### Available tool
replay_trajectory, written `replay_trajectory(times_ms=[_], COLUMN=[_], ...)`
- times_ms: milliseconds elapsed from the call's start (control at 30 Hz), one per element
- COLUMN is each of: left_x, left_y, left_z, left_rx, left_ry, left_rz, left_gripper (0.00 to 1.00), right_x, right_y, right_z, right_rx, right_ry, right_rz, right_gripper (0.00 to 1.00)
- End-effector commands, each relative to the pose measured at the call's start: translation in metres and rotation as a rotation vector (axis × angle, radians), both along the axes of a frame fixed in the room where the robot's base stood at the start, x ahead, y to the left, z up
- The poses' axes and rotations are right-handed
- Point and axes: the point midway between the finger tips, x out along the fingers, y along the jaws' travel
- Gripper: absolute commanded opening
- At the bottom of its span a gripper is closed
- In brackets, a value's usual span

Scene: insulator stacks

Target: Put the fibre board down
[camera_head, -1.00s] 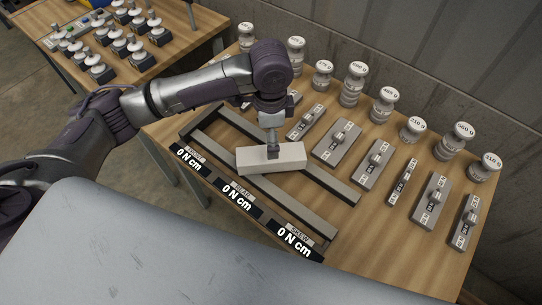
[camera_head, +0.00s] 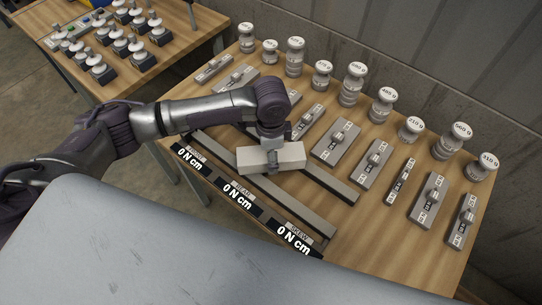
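A pale rectangular block (camera_head: 292,156), which I take to be the fibre board, lies across the dark rails (camera_head: 330,184) on the wooden table. Whether it rests fully on them or is just above is hard to tell. My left gripper (camera_head: 272,160) is down at the middle of the block, with a finger showing over its near side. The far finger is hidden, so how tightly it closes is unclear. My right gripper is not in view.
Three displays (camera_head: 238,194) along the near edge read 0 N cm. Grey labelled bars with knobs (camera_head: 335,141) stand right of and behind the rails. Round weights (camera_head: 356,84) line the back by the wall. A second table (camera_head: 175,50) at upper left holds several insulator stacks.

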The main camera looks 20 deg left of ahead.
Motion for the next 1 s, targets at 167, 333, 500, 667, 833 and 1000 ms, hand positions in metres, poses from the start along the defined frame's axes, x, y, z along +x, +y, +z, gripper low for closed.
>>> replay_trajectory(times_ms=[167,333,500,667,833,1000], left_x=[0.000,0.000,0.000,0.001,0.001,-0.013], left_y=[0.000,0.000,0.000,0.000,0.000,-0.007], left_z=[0.000,0.000,0.001,0.005,0.021,0.049], left_rx=[0.000,0.000,0.000,-0.001,-0.002,-0.004], left_ry=[0.000,0.000,-0.001,-0.003,-0.003,-0.001], left_rz=[0.000,0.000,0.000,0.000,-0.001,-0.006], left_gripper=[0.48,0.22,0.15,0.15,0.15,0.15], right_x=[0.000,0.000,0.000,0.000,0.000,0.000], right_y=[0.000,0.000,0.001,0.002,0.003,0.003], right_z=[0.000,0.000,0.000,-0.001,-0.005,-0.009], right_rx=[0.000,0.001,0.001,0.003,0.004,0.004], right_ry=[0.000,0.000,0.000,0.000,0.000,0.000], right_rz=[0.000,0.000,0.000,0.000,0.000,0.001], right_gripper=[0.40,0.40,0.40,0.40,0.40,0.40])
